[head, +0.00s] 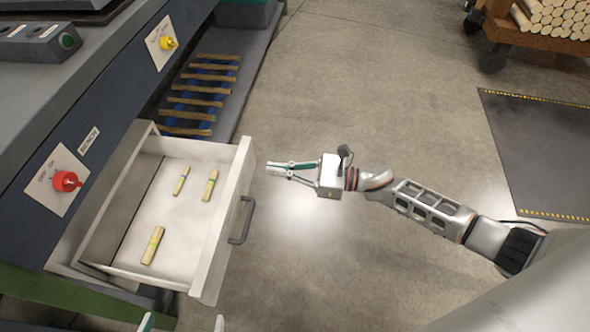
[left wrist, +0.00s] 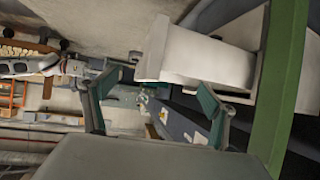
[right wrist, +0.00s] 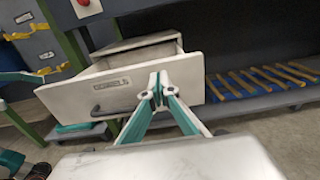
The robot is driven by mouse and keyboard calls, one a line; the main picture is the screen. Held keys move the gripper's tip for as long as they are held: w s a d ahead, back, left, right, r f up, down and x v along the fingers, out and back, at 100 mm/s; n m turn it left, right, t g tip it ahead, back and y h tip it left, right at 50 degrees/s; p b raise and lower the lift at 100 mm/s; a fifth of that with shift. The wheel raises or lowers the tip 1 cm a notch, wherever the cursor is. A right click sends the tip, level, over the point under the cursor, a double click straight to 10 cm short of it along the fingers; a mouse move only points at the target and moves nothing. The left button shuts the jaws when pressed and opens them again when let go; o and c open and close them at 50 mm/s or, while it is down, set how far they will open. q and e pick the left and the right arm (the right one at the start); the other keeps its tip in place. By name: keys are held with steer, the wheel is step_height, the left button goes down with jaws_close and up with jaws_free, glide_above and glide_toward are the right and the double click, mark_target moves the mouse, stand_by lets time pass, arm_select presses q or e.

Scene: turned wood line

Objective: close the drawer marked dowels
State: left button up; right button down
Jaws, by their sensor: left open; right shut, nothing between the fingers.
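The pale drawer (head: 197,285) is pulled well out of the dark bench in the head view. Several short wooden pieces with green or yellow bands lie inside it. Its front, with a bar handle (head: 243,220), faces right. The right wrist view shows the front (right wrist: 70,100) with a label too small to read. My right gripper (head: 268,167) is shut and empty, close to the far end of the front; contact cannot be told. My left gripper (head: 183,324) is open at the bottom edge, near the drawer's near end. Its fingers also show in the left wrist view (left wrist: 160,85).
The bench (head: 110,95) carries a red knob (head: 66,181) and a yellow knob (head: 168,43). A low shelf with wooden strips (head: 203,89) lies beyond the drawer. A cart of dowels (head: 540,38) and a dark mat (head: 545,150) are at right. The floor before the drawer is clear.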

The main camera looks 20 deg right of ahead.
mark_target(243, 165)
steer(key=x, duration=0.5)
steer(key=shift+w+a, duration=0.15)
steer(key=shift+a, duration=0.15)
